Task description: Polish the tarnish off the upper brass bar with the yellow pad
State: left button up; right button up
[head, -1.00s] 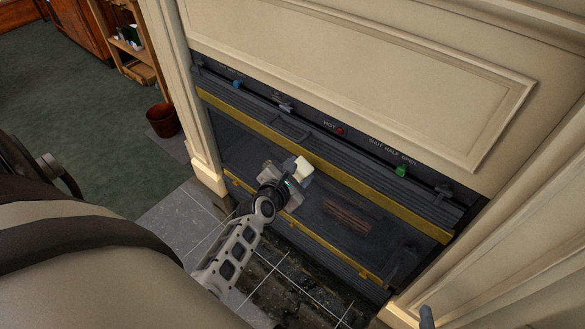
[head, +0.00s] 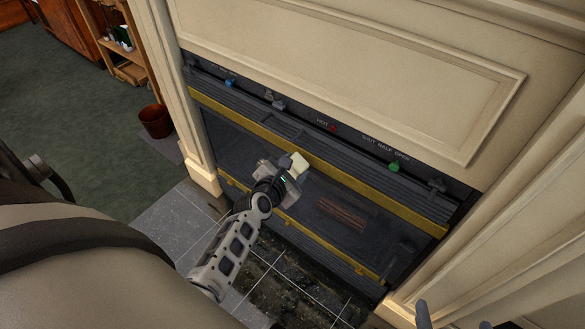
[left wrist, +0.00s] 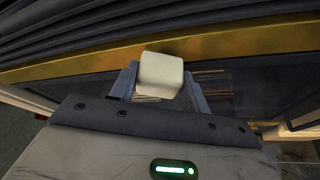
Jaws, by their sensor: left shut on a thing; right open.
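The pale yellow pad (head: 299,161) is a small rounded block held in my left gripper (head: 289,167). It also shows between the two fingers in the left wrist view (left wrist: 160,74). The upper brass bar (head: 375,192) runs slantwise across the dark stove front. In both views the pad overlaps the bar's lower edge; I cannot tell whether they touch. The bar looks dull gold with darker shading in the left wrist view (left wrist: 100,62); tarnish is hard to make out. Two grey fingertips of my right gripper (head: 453,315) show apart at the bottom right, empty.
A lower brass bar (head: 310,235) runs below, near my left arm. Above the upper bar are dark ribs, a blue knob (head: 231,83), a red one (head: 333,127) and a green one (head: 394,167). Cream panelling (head: 350,70) frames the stove. A brown bucket (head: 156,121) stands left.

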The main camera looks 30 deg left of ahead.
pick_arm(q)
jog(key=shift+w+d+r, duration=0.15)
jog(key=shift+w+d, duration=0.05)
jog(key=shift+w, duration=0.85)
jog(key=shift+s+d+r+p, duration=0.15)
jog(key=shift+d+p, duration=0.15)
jog(key=shift+d, duration=0.6)
jog(key=shift+s+d+f+p, duration=0.15)
jog(key=shift+d+p, duration=0.15)
jog(key=shift+d, duration=0.6)
jog(key=shift+s+d, duration=0.2)
jog(key=shift+d, duration=0.05)
jog(key=shift+s+a, duration=0.1)
jog(key=shift+a, duration=0.05)
jog(key=shift+a+f, duration=0.2)
jog(key=shift+a, duration=1.6)
jog(key=shift+s+a+r, duration=0.1)
jog(key=shift+s+a, duration=0.1)
jog(key=shift+s, duration=1.25)
jog(key=shift+s+a, duration=0.2)
jog(key=shift+s, duration=1.2)
